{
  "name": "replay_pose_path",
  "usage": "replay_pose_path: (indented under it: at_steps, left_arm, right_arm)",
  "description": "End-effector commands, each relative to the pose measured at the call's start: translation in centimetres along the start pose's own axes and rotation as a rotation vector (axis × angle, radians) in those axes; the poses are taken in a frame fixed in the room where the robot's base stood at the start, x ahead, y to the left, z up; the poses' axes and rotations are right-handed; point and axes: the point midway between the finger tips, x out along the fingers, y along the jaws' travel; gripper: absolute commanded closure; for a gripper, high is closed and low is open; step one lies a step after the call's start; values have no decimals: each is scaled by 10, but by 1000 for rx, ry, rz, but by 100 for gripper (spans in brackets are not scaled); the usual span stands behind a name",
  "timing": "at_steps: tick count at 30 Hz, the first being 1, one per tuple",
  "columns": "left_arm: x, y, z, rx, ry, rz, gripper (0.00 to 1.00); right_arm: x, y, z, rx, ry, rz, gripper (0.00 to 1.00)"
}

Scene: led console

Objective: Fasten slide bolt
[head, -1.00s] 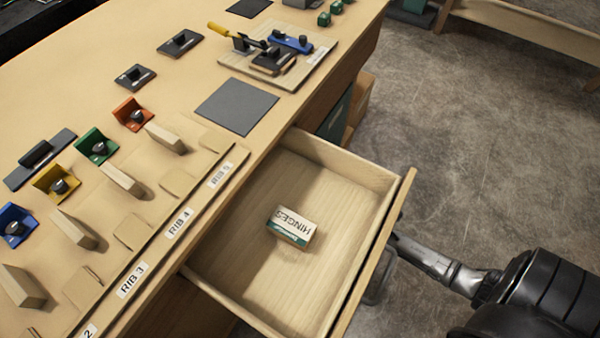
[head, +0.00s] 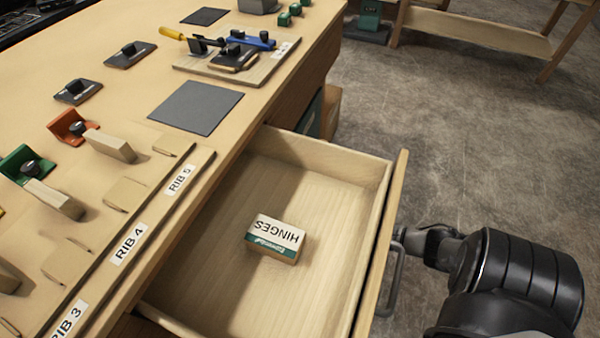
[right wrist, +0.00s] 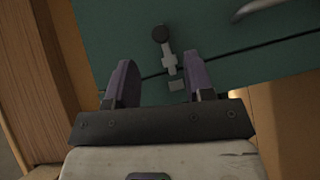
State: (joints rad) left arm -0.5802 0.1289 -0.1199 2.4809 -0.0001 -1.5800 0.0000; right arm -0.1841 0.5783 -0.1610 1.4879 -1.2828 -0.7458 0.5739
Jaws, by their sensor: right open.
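The slide bolt (right wrist: 168,60) shows in the right wrist view on a dark green panel (right wrist: 110,25). It has a round black knob and a grey bar pointing at a dark seam across the panel. A small grey catch plate (right wrist: 177,84) sits beyond the seam. I cannot tell if the bar enters it. My right gripper (right wrist: 159,72) is open, its fingers on either side of the bolt in the picture, with no visible contact. In the head view my right arm is at the lower right and its gripper is hidden behind the drawer. My left gripper is not in view.
An open wooden drawer (head: 375,235) holds a hinges box (head: 275,238) and juts out from the bench, with a handle (head: 393,275) on its front. A wooden side panel (right wrist: 60,70) stands left of the green panel. The floor (head: 460,120) beyond is clear.

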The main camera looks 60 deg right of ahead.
Motion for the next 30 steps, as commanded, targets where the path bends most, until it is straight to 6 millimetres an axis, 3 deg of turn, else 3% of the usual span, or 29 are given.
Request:
replay_pose_path:
  at_steps: [3,12,28,30]
  left_arm:
    - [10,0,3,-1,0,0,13]
    - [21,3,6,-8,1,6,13]
    - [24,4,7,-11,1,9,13]
    - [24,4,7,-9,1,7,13]
  right_arm:
    - [23,-2,0,-1,-1,2,52]
    - [60,-2,0,-1,0,0,52]
    - [71,0,0,0,0,-1,52]
    - [71,0,0,0,0,-1,58]
